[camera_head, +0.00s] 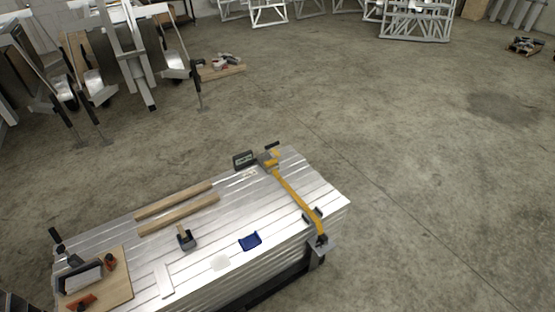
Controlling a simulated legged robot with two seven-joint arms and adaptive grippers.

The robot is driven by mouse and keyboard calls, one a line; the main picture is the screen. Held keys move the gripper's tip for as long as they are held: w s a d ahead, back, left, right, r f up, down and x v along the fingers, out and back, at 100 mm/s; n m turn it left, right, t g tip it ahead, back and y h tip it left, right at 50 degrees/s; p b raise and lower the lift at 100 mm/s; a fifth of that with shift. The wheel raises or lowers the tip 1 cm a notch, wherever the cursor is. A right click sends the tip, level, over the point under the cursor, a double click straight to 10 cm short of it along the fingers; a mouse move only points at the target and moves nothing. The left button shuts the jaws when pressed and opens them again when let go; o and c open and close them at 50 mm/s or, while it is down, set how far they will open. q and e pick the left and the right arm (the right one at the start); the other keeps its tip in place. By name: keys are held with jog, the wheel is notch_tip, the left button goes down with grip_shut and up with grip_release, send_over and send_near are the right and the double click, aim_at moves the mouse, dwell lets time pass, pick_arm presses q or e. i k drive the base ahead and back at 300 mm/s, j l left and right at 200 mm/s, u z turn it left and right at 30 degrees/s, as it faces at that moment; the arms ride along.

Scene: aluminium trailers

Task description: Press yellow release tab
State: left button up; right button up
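A long yellow bar clamp (298,199) lies across the right end of a silver slatted bench (213,238). Its far end has a grey and yellow head (268,160) with a dark handle. Its near end has a dark jaw (320,240) at the bench's front edge. A small yellow part at the far head may be the release tab, but it is too small to tell for sure. Neither of my grippers can be made out in the head view, and nothing is seen touching the clamp.
The bench also holds two wooden strips (178,212), a mallet (185,238), a blue item (250,241), a dark block (243,160) and a wooden board (117,290) with tools. Aluminium frames (130,50) stand at the back left. The concrete floor at right is mostly clear.

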aim_at(276, 154)
jog(key=i+l, duration=0.25)
jog(key=i+l+z, duration=0.45)
jog(key=l, duration=0.15)
jog(key=i+l+z, duration=0.9)
jog(key=i+l+u, duration=0.1)
jog(key=i, duration=0.35)
jog(key=i+l, duration=0.25)
jog(key=i, duration=0.2)
jog(key=i+u, duration=0.2)
jog(key=u, duration=0.3)
jog(key=i+u, duration=0.25)
jog(key=u, duration=0.2)
jog(key=i+l+u, duration=0.1)
jog(key=u, duration=0.4)
jog(key=i+l+u, duration=0.25)
jog(key=u, duration=0.25)
jog(key=i+u, duration=0.15)
jog(key=u, duration=0.3)
jog(key=i+l+u, duration=0.15)
jog(key=u, duration=0.35)
jog(key=i+l+u, duration=0.1)
jog(key=l+u, duration=0.15)
jog(key=u, duration=0.2)
jog(key=i+l+u, duration=0.1)
jog(key=u, duration=0.4)
jog(key=l+u, duration=0.45)
jog(key=i+l+u, duration=0.15)
jog(key=l+u, duration=0.7)
jog(key=i+l, duration=0.05)
